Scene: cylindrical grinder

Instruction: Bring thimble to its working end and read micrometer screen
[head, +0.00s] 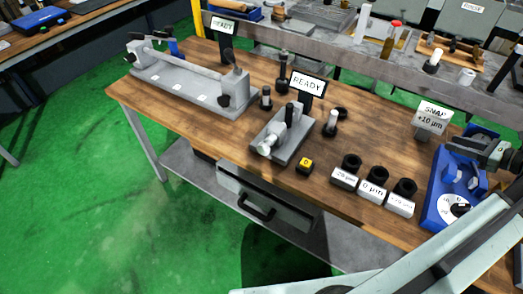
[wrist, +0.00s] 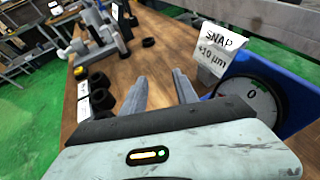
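The likely micrometer is the grey bench device (head: 283,140) at mid-table in the head view. A silver cylinder that looks like its thimble (head: 268,145) sits at its near end. A small screen (head: 308,84) reading READY stands behind it. The device also shows at upper left in the wrist view (wrist: 95,40). My gripper (wrist: 159,76) is open, with a gap between its fingers and nothing held. It is at the table's right side, over the blue dial gauge (head: 443,190), away from the micrometer. The thimble's markings are too small to read.
A yellow button block (head: 304,166) and three black rings on labelled white blocks (head: 372,190) lie between. A grey bench with a shaft (head: 190,80) and another READY screen (head: 222,25) are at left.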

